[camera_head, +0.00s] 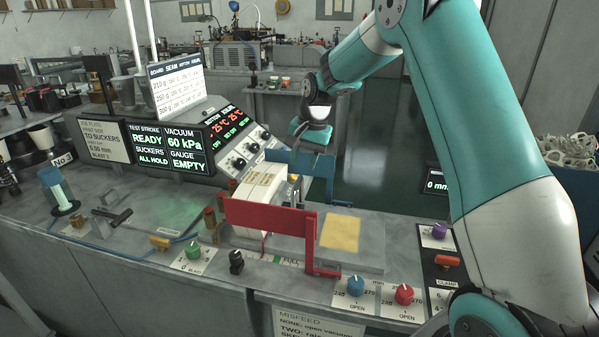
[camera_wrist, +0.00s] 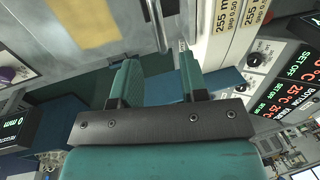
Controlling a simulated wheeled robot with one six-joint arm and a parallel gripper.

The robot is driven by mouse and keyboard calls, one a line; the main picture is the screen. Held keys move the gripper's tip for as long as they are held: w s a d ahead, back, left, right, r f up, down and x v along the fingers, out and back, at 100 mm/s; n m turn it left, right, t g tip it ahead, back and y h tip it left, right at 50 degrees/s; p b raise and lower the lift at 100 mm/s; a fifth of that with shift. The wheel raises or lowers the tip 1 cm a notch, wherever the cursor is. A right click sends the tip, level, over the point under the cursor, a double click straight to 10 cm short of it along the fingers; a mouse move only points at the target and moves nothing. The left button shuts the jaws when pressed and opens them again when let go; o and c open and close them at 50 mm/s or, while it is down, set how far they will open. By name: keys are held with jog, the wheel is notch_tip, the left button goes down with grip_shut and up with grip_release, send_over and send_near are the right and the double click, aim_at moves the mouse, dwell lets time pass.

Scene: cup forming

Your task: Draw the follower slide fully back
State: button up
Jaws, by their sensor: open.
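My gripper (camera_head: 312,136) is at the back of the feed table, above the blue bracket (camera_head: 312,166). In the wrist view my gripper (camera_wrist: 158,65) has its two teal fingers apart, with nothing held between them. The blue bracket (camera_wrist: 165,88) shows behind the fingers. A dark rod (camera_wrist: 157,18) stands beyond the fingertips, next to a cream block (camera_wrist: 222,28) with printed labels. In the head view the cream block (camera_head: 259,188) stands between the blue bracket and a red bracket (camera_head: 270,217). I cannot tell for certain which part is the follower slide.
A yellow sheet (camera_head: 340,232) lies right of the cream block. Blue (camera_head: 356,285) and red (camera_head: 403,294) knobs sit along the front edge, with a green knob (camera_head: 193,250) further left. A control panel (camera_head: 168,150) with lit displays stands at the back left.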

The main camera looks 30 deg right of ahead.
aim_at(299, 180)
jog(key=shift+w+a+f+p, duration=0.15)
jog(key=shift+f+p, duration=0.05)
jog(key=shift+f, duration=0.7)
jog(key=shift+w+a+f+p, duration=0.1)
jog(key=shift+f+p, duration=0.05)
jog(key=shift+f, duration=0.75)
jog(key=shift+w+a+f+p, duration=0.15)
jog(key=shift+f+p, duration=0.05)
jog(key=shift+f, duration=0.7)
grip_shut()
